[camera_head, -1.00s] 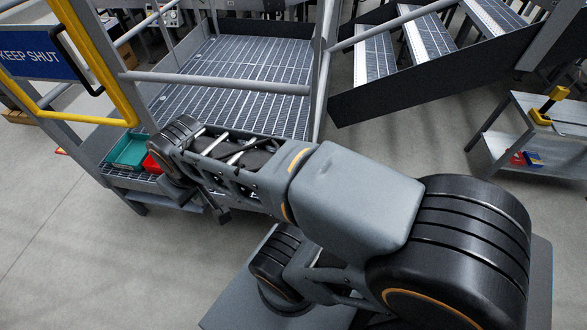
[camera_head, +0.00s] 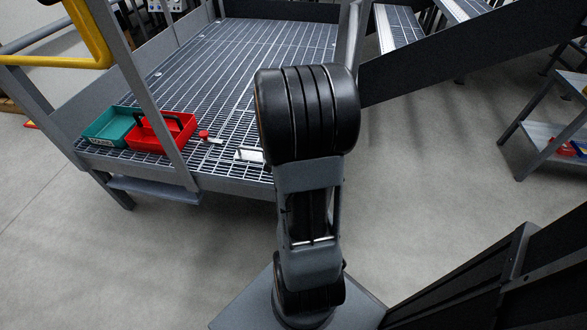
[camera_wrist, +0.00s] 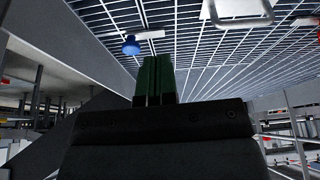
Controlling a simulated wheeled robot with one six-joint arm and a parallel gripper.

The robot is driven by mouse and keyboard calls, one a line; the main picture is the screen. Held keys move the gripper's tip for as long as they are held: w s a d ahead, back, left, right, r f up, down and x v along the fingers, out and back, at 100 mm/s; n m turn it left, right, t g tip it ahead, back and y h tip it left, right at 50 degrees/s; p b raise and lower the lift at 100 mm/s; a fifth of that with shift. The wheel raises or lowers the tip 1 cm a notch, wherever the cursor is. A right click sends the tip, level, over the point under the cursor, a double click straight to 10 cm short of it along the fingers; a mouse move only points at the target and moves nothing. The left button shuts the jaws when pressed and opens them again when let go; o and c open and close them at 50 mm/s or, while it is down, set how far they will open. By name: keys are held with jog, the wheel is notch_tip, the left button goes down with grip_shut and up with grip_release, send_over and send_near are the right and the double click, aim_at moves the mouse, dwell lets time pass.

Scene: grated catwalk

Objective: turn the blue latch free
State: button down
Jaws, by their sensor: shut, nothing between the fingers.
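In the wrist view a blue latch (camera_wrist: 130,46) shows as a round knob close to the underside of the grating (camera_wrist: 205,60). A pale bar (camera_wrist: 151,35) lies beside it to the right. My gripper (camera_wrist: 155,65) has its dark green fingers together and empty. In the picture its tips are just below and right of the blue knob, with a visible gap; the depth between them is hard to judge. In the head view my arm's large black joint hides the gripper, and the blue latch does not show.
On the grated platform (camera_head: 240,60) stand a teal tray (camera_head: 108,128), a red tray (camera_head: 170,130) and a small red-topped item (camera_head: 204,134). A pale looped handle (camera_wrist: 238,18) hangs at the wrist view's top. Stairs (camera_head: 440,50) rise at the right. Floor in front is open.

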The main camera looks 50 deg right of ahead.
jog(key=shift+m, duration=0.4)
jog(key=b+x, duration=0.1)
jog(key=x, duration=0.3)
jog(key=s+b+x, duration=0.1)
jog(key=b+x, duration=0.1)
jog(key=x, duration=0.3)
jog(key=d+b+x, duration=0.1)
jog(key=b+x, duration=0.1)
jog(key=x, duration=0.2)
jog(key=shift+s+f, duration=0.3)
jog(key=shift+f, duration=0.05)
jog(key=d, duration=0.1)
jog(key=w+d, duration=0.1)
jog(key=shift+w+d+f, duration=0.15)
jog(key=shift+w+d, duration=0.1)
jog(key=shift+d, duration=0.05)
jog(key=shift+w+d, duration=0.35)
jog(key=shift+d, duration=0.25)
jog(key=shift+b, duration=0.4)
